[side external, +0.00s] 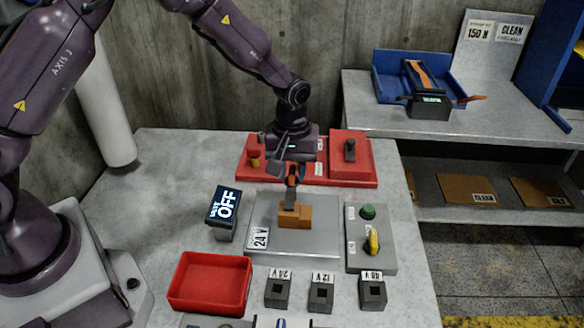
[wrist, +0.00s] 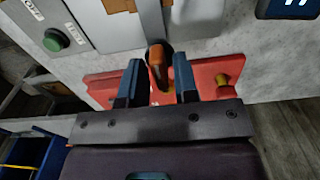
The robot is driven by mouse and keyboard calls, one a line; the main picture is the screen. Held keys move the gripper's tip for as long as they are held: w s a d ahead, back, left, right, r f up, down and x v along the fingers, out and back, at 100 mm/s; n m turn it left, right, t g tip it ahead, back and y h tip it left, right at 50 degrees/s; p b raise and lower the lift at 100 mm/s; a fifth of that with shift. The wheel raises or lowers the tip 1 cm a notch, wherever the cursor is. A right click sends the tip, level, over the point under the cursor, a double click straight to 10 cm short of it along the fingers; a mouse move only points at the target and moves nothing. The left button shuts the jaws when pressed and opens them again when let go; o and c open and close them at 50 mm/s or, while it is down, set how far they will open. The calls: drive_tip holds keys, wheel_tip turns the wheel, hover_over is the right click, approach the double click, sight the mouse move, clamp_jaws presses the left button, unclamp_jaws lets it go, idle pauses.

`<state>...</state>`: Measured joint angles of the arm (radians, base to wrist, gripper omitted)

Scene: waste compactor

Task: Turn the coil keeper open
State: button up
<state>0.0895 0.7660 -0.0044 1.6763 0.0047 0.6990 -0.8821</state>
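The coil keeper appears to be the upright grey bar (side external: 290,198) rising from an orange-brown block (side external: 298,217) on the grey plate. Its orange tip (wrist: 157,67) shows in the wrist view, between my fingers. My gripper (side external: 291,174) is over the top of this bar, pointing down. In the wrist view my gripper (wrist: 158,84) is open, with a dark finger on each side of the orange tip and visible gaps. The lower part of the bar is partly hidden in the wrist view, so I cannot tell how it is fixed.
A red base (side external: 256,178) with a red block (side external: 350,155) stands behind. A grey switch box (side external: 371,258) with a green button is at the right, a display reading OFF (side external: 223,212) at the left. A red tray (side external: 210,283) and several small dark labelled blocks lie in front.

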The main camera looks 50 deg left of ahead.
clamp_jaws()
drive_tip(key=shift+m, duration=0.3)
drive_tip(key=m, duration=0.3)
drive_tip(key=shift+m, duration=0.4)
drive_tip(key=m, duration=0.3)
drive_tip(key=shift+m, duration=0.3)
drive_tip(key=m, duration=0.9)
drive_tip(key=shift+m, duration=0.6)
drive_tip(key=shift+o, duration=1.5)
unclamp_jaws()
